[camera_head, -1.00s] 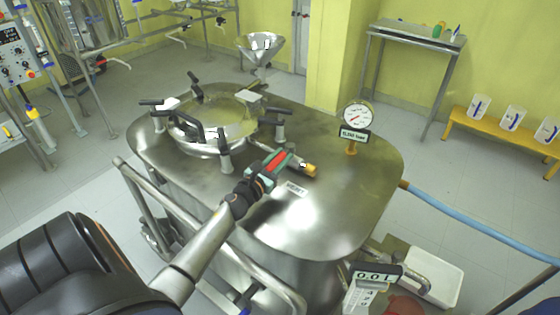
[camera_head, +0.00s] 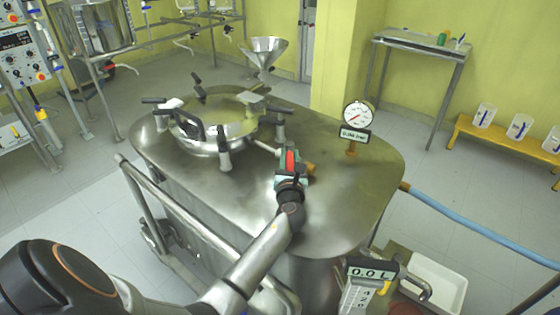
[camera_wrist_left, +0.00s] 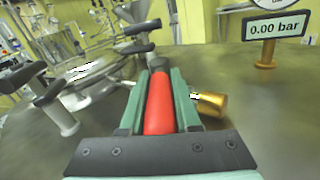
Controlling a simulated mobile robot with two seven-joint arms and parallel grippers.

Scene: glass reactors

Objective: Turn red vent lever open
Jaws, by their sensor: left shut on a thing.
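The red vent lever (camera_wrist_left: 160,103) lies between the green fingers of my left gripper (camera_wrist_left: 160,85) in the left wrist view. The gripper is shut on it. In the head view my left gripper (camera_head: 290,162) is over the steel vessel lid, with the red lever (camera_head: 290,161) between its fingers. The brass vent fitting (camera_wrist_left: 208,103) shows just right of the fingers in the wrist view. The lever's pivot is hidden by the gripper. My right gripper is not in view.
A pressure gauge (camera_head: 356,115) with a display reading 0.00 bar stands right of the gripper. A round hatch (camera_head: 212,130) with black clamp handles is to the left. A digital display (camera_head: 371,270) reads 0.0 near the front. A blue hose (camera_head: 470,225) runs off right.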

